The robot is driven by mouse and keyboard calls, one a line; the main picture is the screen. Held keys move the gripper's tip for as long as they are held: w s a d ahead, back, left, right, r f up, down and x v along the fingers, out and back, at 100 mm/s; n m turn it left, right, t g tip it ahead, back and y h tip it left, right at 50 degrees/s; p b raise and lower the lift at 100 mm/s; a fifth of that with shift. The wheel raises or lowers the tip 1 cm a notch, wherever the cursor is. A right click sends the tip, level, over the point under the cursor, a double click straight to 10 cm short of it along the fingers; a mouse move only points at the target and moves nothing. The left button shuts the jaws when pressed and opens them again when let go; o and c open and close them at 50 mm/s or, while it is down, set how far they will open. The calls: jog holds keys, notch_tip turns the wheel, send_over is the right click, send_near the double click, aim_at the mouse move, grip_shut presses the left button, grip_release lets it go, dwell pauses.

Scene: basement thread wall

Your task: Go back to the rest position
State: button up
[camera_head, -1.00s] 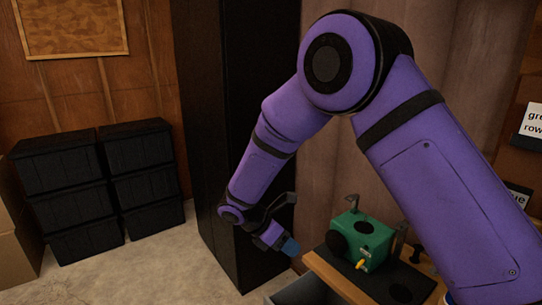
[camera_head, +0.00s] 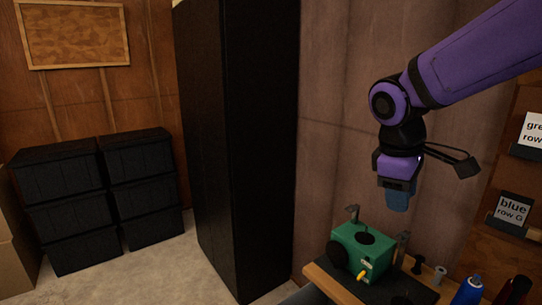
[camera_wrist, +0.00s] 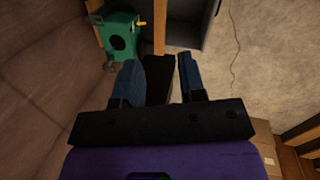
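My gripper (camera_head: 398,198) hangs above the wooden bench, pointing down, with its blue fingertips over the green machine. In the wrist view my gripper (camera_wrist: 160,80) has its two blue fingers apart with nothing between them. The green machine (camera_head: 363,246) with a black disc on its side and a yellow tap sits on the bench top. It also shows in the wrist view (camera_wrist: 118,38), beyond the left finger.
The bench (camera_head: 335,287) stands against the wall, with a blue spray can (camera_head: 468,291) at its right. Signs on wall shelves (camera_head: 513,210) are at the right. A tall black cabinet (camera_head: 240,150) and stacked black crates (camera_head: 95,200) stand left. The floor between is clear.

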jog(key=s+d+r+m+t+y, duration=0.1)
jog(key=s+d+r+m+t, duration=0.1)
jog(key=s, duration=0.5)
jog(key=s+d+r+m+t+y, duration=0.1)
jog(key=s+d+r+m+t, duration=0.1)
jog(key=s+d+m, duration=0.2)
jog(key=s+m, duration=0.3)
jog(key=s, duration=0.1)
jog(key=shift+d+r+m+y, duration=0.2)
jog(key=shift+d+m+y, duration=0.1)
dwell(0.8)
